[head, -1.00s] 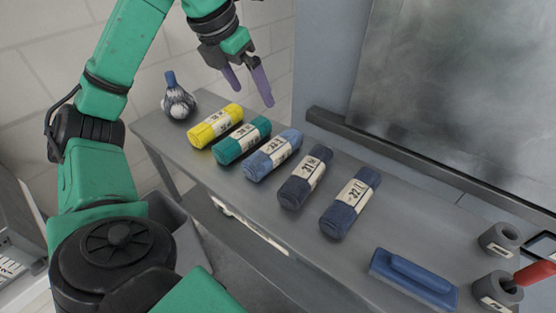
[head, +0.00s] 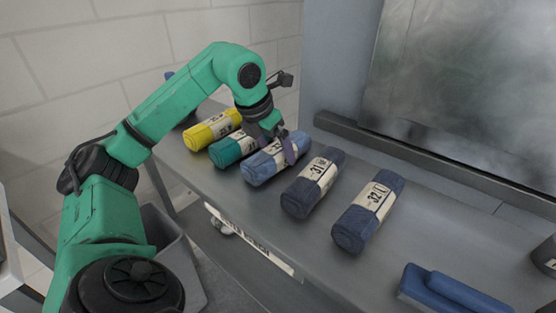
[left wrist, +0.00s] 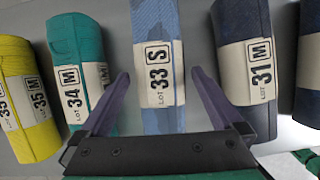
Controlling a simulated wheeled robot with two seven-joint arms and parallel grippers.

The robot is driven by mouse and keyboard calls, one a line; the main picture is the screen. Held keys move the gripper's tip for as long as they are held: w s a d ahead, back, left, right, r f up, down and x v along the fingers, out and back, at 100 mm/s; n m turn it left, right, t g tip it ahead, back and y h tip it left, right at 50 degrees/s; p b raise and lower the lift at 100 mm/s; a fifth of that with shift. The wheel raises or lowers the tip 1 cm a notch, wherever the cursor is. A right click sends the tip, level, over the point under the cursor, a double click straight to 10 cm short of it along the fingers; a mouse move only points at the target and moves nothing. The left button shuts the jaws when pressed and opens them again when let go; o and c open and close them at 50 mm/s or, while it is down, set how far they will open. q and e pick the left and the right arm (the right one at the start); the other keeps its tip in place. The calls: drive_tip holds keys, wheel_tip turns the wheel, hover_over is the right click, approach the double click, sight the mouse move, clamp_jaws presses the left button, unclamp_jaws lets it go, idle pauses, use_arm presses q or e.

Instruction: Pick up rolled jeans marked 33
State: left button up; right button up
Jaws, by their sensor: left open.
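The rolled jeans marked 33 are a light blue roll (head: 262,170) with a cream label, lying in the middle of a row on the grey table. In the left wrist view the roll (left wrist: 154,22) shows "LOT 33 S". My left gripper (head: 279,147) is open over this roll in the head view. In the left wrist view its two purple fingers (left wrist: 160,74) point along either side of the roll, with the label between them. The exact height of the fingertips is hard to tell. My right gripper is not in view.
A teal roll marked 34 (left wrist: 80,50) and a yellow roll marked 35 (left wrist: 22,95) lie on one side. Dark rolls marked 31 (head: 313,183) and 32 (head: 369,211) lie on the other. A blue block (head: 452,291) sits at the table's right.

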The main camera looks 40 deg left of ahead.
use_arm(q)
drive_tip(key=shift+w+f, duration=0.3)
drive_tip(key=shift+f, duration=0.2)
drive_tip(key=shift+s+r, duration=0.1)
clamp_jaws()
